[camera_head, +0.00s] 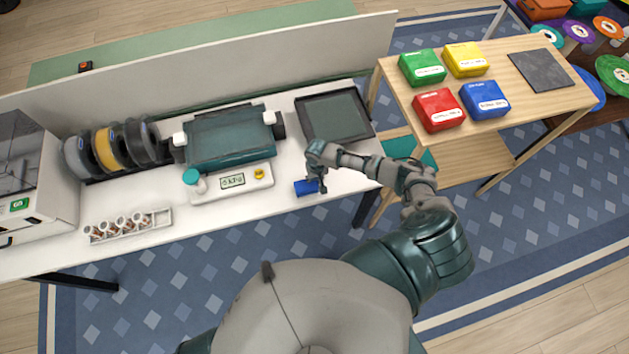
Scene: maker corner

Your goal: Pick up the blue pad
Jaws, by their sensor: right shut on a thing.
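The blue pad (305,187) is a small blue block at the front edge of the white workbench, right of the scale. My right gripper (321,184) reaches down over the bench from the right and is shut on the pad at its right end. The fingers cover part of the pad. I cannot tell whether the pad touches the bench top. My left gripper is not in view.
A dark tray (368,113) and a teal machine (230,135) stand behind. Green, yellow, red and blue boxes (486,99) sit on a wooden table (540,112) at the right.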

